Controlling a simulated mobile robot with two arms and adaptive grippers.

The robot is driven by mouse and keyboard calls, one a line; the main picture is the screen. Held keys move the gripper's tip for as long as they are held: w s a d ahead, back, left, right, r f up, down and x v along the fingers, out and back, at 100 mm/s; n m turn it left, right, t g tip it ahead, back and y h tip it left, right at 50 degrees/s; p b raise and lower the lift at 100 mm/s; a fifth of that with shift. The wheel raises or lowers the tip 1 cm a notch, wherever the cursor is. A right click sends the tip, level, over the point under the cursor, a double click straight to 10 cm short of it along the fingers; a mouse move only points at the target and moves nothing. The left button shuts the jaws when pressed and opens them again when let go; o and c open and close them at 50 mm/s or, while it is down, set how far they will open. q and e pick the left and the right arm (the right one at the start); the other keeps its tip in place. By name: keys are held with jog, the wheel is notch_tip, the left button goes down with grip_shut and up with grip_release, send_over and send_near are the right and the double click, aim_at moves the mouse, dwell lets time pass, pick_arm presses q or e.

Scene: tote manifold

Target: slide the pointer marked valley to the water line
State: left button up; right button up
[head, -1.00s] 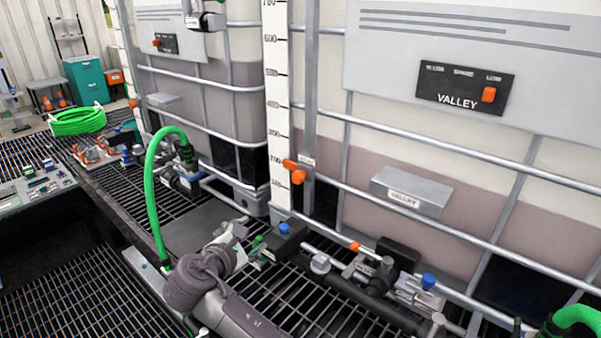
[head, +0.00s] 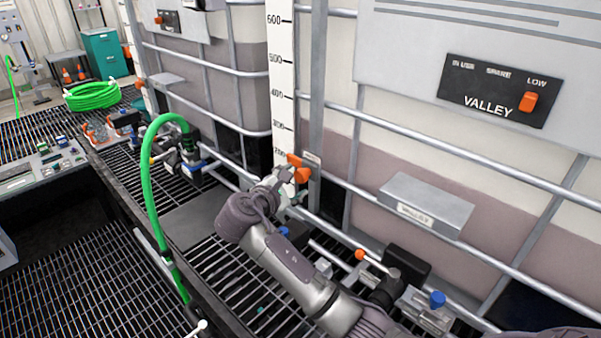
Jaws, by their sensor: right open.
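The orange pointer (head: 297,162) sits on the white level scale (head: 281,75) of the valley tote, near the 200 mark. The water line is the top edge of the mauve liquid (head: 342,150); near the scale it shows clearly higher than the pointer. My right gripper (head: 288,178) is open, with its fingers right at the pointer and partly overlapping its lower left side. I cannot tell whether they touch it. My left gripper is not in view.
A metal upright (head: 318,95) stands right beside the scale, and horizontal cage bars (head: 440,138) cross the tote. Below are a grey VALLEY box (head: 425,203), valves with a blue knob (head: 437,299) and a green hose (head: 150,190). An orange switch (head: 528,101) sits on the VALLEY panel.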

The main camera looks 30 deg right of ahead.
aim_at(299, 178)
jog(key=x, duration=0.3)
jog(key=shift+w+d+p, duration=0.2)
jog(key=shift+w+p, duration=0.05)
jog(key=shift+p, duration=0.1)
jog(key=shift+w+d+f, duration=0.2)
jog(key=shift+d, duration=0.1)
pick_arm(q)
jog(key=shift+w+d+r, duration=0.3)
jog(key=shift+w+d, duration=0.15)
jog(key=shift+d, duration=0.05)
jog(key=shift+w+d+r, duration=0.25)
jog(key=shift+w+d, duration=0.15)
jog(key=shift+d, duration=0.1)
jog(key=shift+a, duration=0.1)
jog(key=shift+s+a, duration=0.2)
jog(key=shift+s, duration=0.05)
pick_arm(e)
grip_shut()
